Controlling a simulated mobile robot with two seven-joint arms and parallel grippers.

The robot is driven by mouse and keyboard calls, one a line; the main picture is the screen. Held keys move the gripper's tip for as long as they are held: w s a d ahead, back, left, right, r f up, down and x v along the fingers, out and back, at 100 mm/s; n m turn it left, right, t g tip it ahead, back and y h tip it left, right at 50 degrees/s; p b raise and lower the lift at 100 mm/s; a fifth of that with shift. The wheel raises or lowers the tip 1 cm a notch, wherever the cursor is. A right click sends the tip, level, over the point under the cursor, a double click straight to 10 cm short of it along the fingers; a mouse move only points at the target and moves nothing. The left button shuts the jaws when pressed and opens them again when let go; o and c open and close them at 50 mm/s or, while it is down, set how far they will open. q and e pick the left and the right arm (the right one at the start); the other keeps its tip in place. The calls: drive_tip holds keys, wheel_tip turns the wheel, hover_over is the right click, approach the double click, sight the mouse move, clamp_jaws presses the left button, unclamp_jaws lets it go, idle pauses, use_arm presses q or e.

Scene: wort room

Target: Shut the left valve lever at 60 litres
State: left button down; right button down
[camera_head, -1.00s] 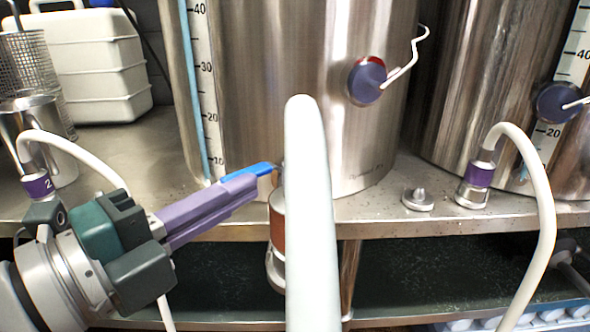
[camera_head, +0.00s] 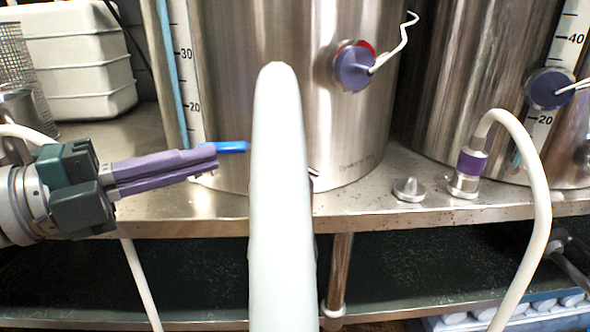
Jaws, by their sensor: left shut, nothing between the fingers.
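The left tank (camera_head: 260,60) is steel and stands on a metal bench. Its level scale (camera_head: 186,80) shows 20 and 30, with 60 out of view. The light-blue sight tube (camera_head: 170,60) beside it runs past the top edge, so no level top shows. A blue lever grip (camera_head: 233,147) sticks out low at the tank front, roughly level. Its inner end and the valve are hidden behind a thick white hose (camera_head: 278,200). My left gripper (camera_head: 214,160) has purple fingers, shut and empty, at the lever's outer end. I cannot tell if they touch. My right gripper is not in view.
A second tank (camera_head: 470,80) stands right. A purple-banded hose end (camera_head: 467,172) and a small metal fitting (camera_head: 409,189) sit on the bench (camera_head: 360,205). A purple dial (camera_head: 353,66) is on the left tank. A white canister (camera_head: 75,60) stands back left.

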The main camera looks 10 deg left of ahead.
use_arm(q)
drive_tip(key=shift+a, duration=0.15)
idle(0.3)
drive_tip(key=shift+s+a, duration=0.1)
drive_tip(key=shift+a, duration=0.05)
drive_tip(key=p+v, duration=0.2)
drive_tip(key=v, duration=0.5)
wheel_tip(320, 180, up, 20)
drive_tip(key=w+d+n+t+y+p, duration=0.15)
drive_tip(key=n+y+p, duration=1.15)
drive_tip(key=p, duration=1.3)
drive_tip(key=s+d+r+n+g+p, duration=0.2)
drive_tip(key=s+r+n+g+p, duration=0.35)
drive_tip(key=s+r+p, duration=0.5)
drive_tip(key=s+d+r+n+g+p, duration=0.1)
drive_tip(key=s+r+n+g+p, duration=0.45)
drive_tip(key=r+p, duration=0.75)
wheel_tip(320, 180, up, 34)
drive_tip(key=s+n+p, duration=0.1)
drive_tip(key=s+p, duration=0.1)
drive_tip(key=p, duration=3.6)
drive_tip(key=shift+s+d+f+t, duration=0.15)
drive_tip(key=shift+d+t, duration=0.05)
drive_tip(key=shift+t, duration=0.25)
